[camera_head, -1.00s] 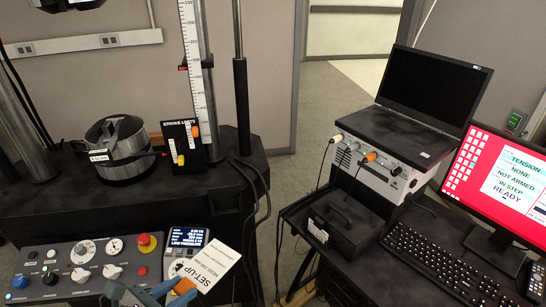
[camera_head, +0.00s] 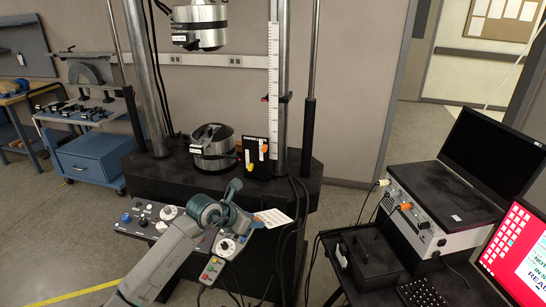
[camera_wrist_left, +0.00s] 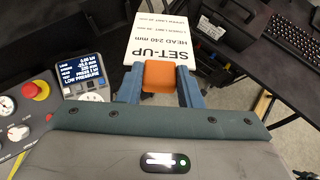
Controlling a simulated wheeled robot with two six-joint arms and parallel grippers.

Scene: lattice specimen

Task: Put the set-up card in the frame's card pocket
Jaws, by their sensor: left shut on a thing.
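The set-up card (camera_head: 273,218) is white with black print and sticks out past my left gripper (camera_head: 253,221). In the left wrist view, the gripper's blue fingers (camera_wrist_left: 158,78) are shut on the card's orange grip block (camera_wrist_left: 159,76). The card (camera_wrist_left: 163,38) extends forward from it, its print upside down. The dark load frame (camera_head: 235,188) stands behind, with a silver lower fixture (camera_head: 212,148) on its bed. I cannot make out the card pocket in these views. My right gripper is not in view.
A black stroke-limits plate (camera_head: 257,157) stands beside the scale column. The control panel (camera_head: 150,220) lies left of the card, and a small readout screen (camera_wrist_left: 82,70) is beside it. A desk with a black tray (camera_head: 368,255) and electronics box (camera_head: 435,210) stands right.

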